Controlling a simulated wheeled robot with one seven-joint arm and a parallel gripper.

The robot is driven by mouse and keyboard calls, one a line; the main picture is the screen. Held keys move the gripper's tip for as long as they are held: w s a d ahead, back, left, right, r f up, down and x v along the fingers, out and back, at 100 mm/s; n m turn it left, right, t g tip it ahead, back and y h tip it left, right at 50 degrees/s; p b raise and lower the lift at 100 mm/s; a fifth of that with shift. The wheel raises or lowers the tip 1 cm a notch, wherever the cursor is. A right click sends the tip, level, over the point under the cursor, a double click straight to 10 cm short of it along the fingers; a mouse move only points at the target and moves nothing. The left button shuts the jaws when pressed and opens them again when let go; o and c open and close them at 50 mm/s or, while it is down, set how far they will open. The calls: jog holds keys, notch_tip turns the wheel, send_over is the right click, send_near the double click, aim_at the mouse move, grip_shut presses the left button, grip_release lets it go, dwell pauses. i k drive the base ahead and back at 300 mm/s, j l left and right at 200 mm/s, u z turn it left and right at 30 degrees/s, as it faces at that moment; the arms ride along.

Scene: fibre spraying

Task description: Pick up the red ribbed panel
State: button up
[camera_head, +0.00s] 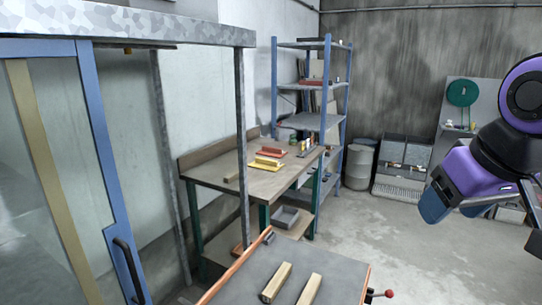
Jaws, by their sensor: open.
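A small red piece (266,161) lies on a yellow one on the workbench (220,171) in the middle of the view. It may be the red ribbed panel, but it is too small for me to make out ribs. Another reddish flat thing (314,82) lies on an upper level of the blue shelf rack behind. My gripper (455,208) is at the right edge, held up over open floor, far from the workbench. It is open, and nothing shows between its fingers. Part of it is cut off by the frame edge.
A blue-framed glass booth (97,140) with a grey post stands at the left. A grey-topped table (325,266) with two wooden blocks (277,281) is at the front. A barrel (358,166) and grey bins (403,155) stand at the back. The floor (385,225) at centre right is clear.

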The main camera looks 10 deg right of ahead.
aim_at(265, 151)
jog(key=z, duration=0.45)
jog(key=l+z, duration=0.2)
jog(key=l, duration=0.35)
jog(key=i+l+z, duration=0.2)
jog(key=l, duration=0.3)
jog(key=i+l+z, duration=0.2)
jog(key=i+l, duration=0.3)
jog(key=i+l+z, duration=0.25)
jog(key=i+l, duration=0.2)
jog(key=i, duration=0.15)
jog(key=i+u, duration=0.15)
jog(key=i, duration=0.75)
jog(key=i+l+u, duration=0.1)
jog(key=i, duration=0.75)
jog(key=i+j+u, duration=0.1)
jog(key=i+u, duration=0.5)
jog(key=u, duration=0.15)
jog(key=i+l+u, duration=0.1)
jog(key=i+u, duration=0.3)
jog(key=i+l+u, duration=0.15)
jog(key=u, duration=0.25)
jog(key=i+j+u, duration=0.15)
jog(key=i+u, duration=0.35)
jog(key=i, duration=0.3)
jog(key=i+l+u, duration=0.15)
jog(key=i+u, duration=0.35)
jog(key=i, duration=0.25)
jog(key=i+l+u, duration=0.1)
jog(key=i+u, duration=0.15)
jog(key=i, duration=0.45)
